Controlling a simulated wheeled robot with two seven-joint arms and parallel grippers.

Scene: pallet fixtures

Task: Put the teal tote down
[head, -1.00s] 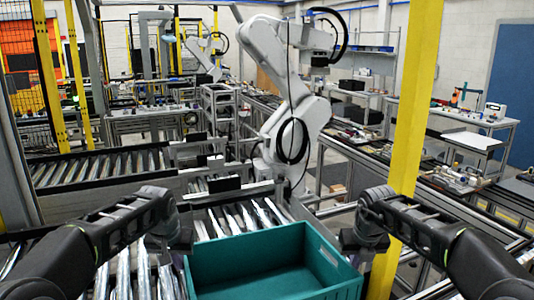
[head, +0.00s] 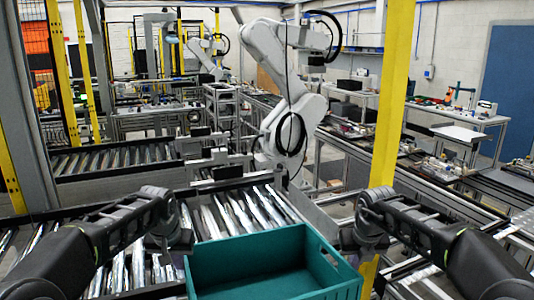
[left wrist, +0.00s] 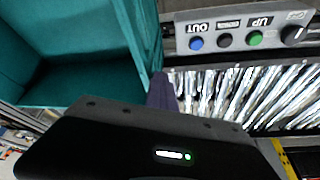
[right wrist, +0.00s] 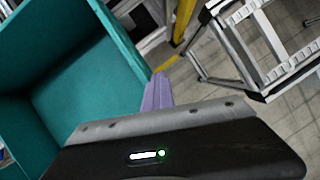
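The teal tote (head: 250,262) is at the bottom middle of the head view, between my two grippers, open side up and cut off by the lower edge. The part of it in view looks empty. My left gripper (head: 180,258) is at its left wall and my right gripper (head: 357,256) at its right wall. A purple finger lies against the tote's wall in the left wrist view (left wrist: 160,92) and in the right wrist view (right wrist: 157,92). Both look shut on the walls; the opposite fingers are hidden. The tote's underside is hidden.
A roller conveyor (head: 240,212) runs behind and left of the tote. A button panel (left wrist: 240,35) shows in the left wrist view. A yellow post (head: 397,110) stands close on the right. A white robot arm (head: 290,100) stands beyond. Bare floor (right wrist: 285,125) and a metal frame lie right.

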